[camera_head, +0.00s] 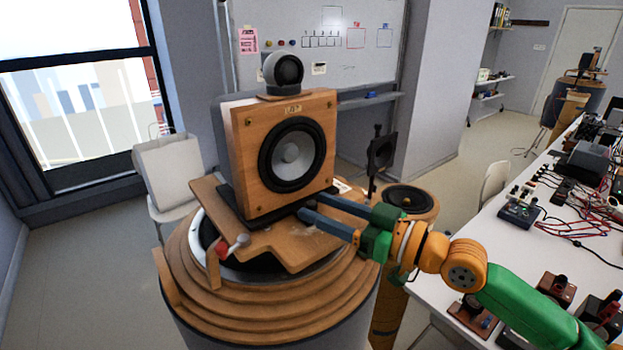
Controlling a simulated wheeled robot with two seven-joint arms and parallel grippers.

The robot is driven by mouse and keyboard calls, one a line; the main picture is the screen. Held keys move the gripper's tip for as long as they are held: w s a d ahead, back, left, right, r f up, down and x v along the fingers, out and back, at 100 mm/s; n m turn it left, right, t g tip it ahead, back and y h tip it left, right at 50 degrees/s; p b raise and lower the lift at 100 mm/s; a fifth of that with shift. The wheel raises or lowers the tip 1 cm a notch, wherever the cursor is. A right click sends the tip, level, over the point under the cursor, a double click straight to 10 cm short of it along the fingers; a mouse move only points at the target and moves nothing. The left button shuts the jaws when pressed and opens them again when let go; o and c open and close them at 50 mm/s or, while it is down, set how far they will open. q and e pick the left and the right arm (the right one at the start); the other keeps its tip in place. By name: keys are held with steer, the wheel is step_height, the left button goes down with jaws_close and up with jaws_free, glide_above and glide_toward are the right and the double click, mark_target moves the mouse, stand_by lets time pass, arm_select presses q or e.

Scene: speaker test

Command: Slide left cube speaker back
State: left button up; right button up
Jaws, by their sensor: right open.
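A small grey ball-shaped unit (284,71) sits on top of the speaker. My right gripper (318,209) reaches in from the right with its two blue fingers apart. The fingers point left, low at the speaker's right front corner, just above the board. I cannot tell whether a fingertip touches the speaker. My left gripper does not show.
The stepped turntable (270,322) fills the lower middle. A small red-handled lever (238,242) stands at the board's front left. A second round speaker (405,198) is right of the turntable. A white table (520,262) with devices and cables is at the right. A whiteboard (325,45) stands behind.

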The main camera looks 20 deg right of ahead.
steer(key=shift+p+x, duration=0.35)
steer(key=shift+x, duration=1.1)
steer(key=shift+f, duration=0.15)
steer(key=shift+s+d, duration=0.1)
jaws_close()
